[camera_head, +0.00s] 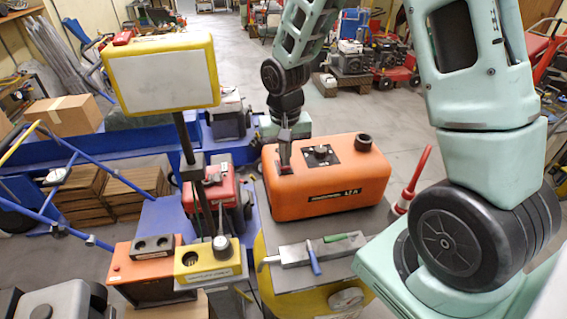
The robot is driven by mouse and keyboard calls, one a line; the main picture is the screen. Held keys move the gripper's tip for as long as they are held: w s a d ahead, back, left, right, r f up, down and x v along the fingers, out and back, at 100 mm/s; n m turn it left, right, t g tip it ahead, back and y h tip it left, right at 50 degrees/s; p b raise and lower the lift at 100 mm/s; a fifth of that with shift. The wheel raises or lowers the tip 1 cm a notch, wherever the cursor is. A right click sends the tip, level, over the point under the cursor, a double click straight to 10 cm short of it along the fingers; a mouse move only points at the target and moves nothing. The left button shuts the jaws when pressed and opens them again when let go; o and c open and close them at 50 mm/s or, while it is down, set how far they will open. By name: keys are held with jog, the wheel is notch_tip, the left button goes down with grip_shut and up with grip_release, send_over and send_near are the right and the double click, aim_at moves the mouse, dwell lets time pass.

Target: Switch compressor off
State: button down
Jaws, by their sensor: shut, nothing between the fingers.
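An orange machine (325,190) with rounded edges, which looks like the compressor, stands on a grey-topped stand in the middle of the head view. On its top are a black panel with a dark knob (320,153) and a black cap (363,143). A small red patch (287,170) shows at the panel's left end. My gripper (285,160) points down at this patch, left of the knob, and is shut and empty. Its tips are at or just above the surface; I cannot tell whether they touch. They partly hide what lies there, and I cannot read the switch position.
A grey block with a blue-handled and a green-handled tool (320,250) lies in front of the machine. A yellow-framed board (162,73) on a post stands left. Yellow (210,262) and orange (145,268) boxes stand front left. A red upright handle (418,175) is at the right.

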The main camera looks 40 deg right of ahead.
jog(key=shift+f, duration=0.35)
jog(key=shift+r, duration=0.1)
notch_tip(320, 180, up, 7)
jog(key=p, duration=0.5)
jog(key=shift+p, duration=0.3)
dwell(0.6)
jog(key=s+a+n+b, duration=0.75)
jog(key=s+a, duration=0.25)
jog(key=a, duration=0.4)
jog(key=s+a+f+n+b, duration=0.1)
jog(key=s+a+n+b, duration=0.2)
jog(key=s, duration=0.9)
jog(key=shift+a+f+n+y+b, duration=0.2)
jog(key=shift+a+n+y+b, duration=0.1)
jog(key=shift+a+n, duration=0.6)
